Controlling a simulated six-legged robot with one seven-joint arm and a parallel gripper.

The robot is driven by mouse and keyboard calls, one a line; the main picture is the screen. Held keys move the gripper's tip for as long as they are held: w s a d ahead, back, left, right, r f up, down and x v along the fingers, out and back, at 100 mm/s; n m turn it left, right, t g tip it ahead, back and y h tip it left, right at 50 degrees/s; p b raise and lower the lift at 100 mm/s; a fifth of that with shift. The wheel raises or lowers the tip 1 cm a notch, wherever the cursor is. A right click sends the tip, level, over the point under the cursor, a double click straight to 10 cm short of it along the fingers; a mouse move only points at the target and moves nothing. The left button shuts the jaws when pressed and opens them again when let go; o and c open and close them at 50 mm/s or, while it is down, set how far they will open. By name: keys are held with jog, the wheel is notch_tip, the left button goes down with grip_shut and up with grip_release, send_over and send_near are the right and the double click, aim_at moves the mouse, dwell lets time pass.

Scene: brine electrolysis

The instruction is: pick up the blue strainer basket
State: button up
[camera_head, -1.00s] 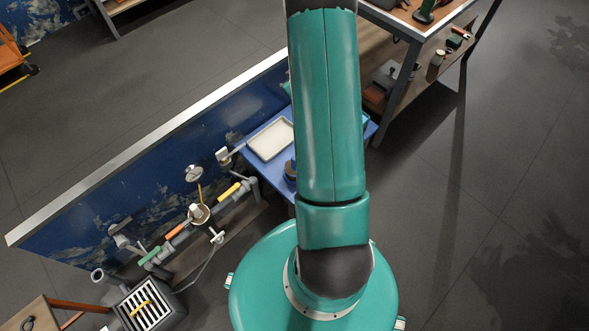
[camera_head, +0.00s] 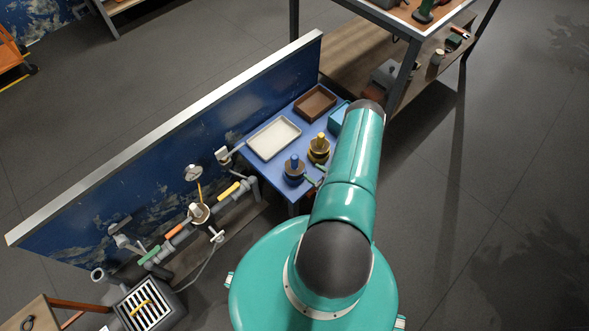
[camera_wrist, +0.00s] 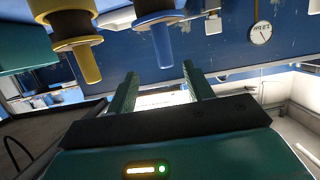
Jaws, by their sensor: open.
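The blue strainer basket (camera_head: 294,171) stands on the blue table, with its blue knob handle pointing up and a dark body below. In the wrist view, which looks turned over, the blue strainer basket (camera_wrist: 160,38) shows at the top with its handle hanging down. A similar yellow one (camera_head: 319,149) stands just behind it to the right; it is left of the blue one in the wrist view (camera_wrist: 78,45). My gripper (camera_wrist: 160,88) is open and empty, its green fingers apart from the blue handle.
The blue table (camera_head: 262,173) also bears a white tray (camera_head: 273,138), a brown tray (camera_head: 315,102) and a teal container (camera_head: 338,116) partly behind my arm. A blue wall panel (camera_head: 150,150) runs along the left. Pipes and a gauge (camera_head: 194,172) stand front left.

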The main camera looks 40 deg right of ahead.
aim_at(292, 160)
jog(key=x, duration=1.3)
jog(key=shift+w+a+f, duration=0.2)
jog(key=shift+w, duration=0.1)
grip_shut()
